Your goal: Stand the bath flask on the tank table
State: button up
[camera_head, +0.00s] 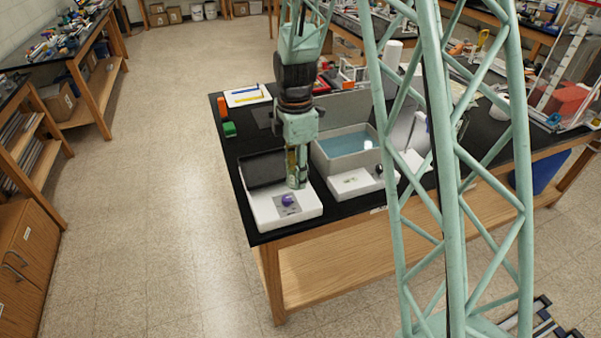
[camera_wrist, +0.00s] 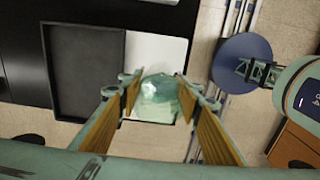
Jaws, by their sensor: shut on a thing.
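My gripper (camera_head: 297,178) points down over the near left part of the black-topped tank table (camera_head: 262,222). In the wrist view its two jaws (camera_wrist: 160,105) are closed on a clear, pale green glassy body, the bath flask (camera_wrist: 158,92). The flask appears between the fingers, over a white surface. Its base and any contact below are hidden. In the head view a round purple thing (camera_head: 288,200) shows just below the fingertips at the white tray (camera_head: 262,212); I cannot tell whether it belongs to the flask.
A grey tank (camera_head: 340,160) with blue water (camera_head: 350,143) stands right of my gripper. A second white tray (camera_head: 350,187) lies before it. A dark tray (camera_head: 262,168) lies behind the first white tray.

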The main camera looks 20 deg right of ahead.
jog(key=shift+w, duration=0.1)
jog(key=shift+w+a+r+m+b, duration=0.15)
jog(key=shift+w+r+m+b, duration=0.25)
jog(key=shift+m, duration=0.45)
jog(key=shift+w+a+r+m+b, duration=0.15)
jog(key=shift+w+m+b, duration=0.4)
jog(key=shift+m, duration=0.3)
jog(key=w+a+r+m+b, duration=0.2)
jog(key=w+r+m+b, duration=0.3)
jog(key=m, duration=0.9)
jog(key=shift+a+r+m+b, duration=0.3)
jog(key=shift+a+r+b, duration=0.1)
jog(key=shift+r+b, duration=0.65)
jog(key=shift+a, duration=0.15)
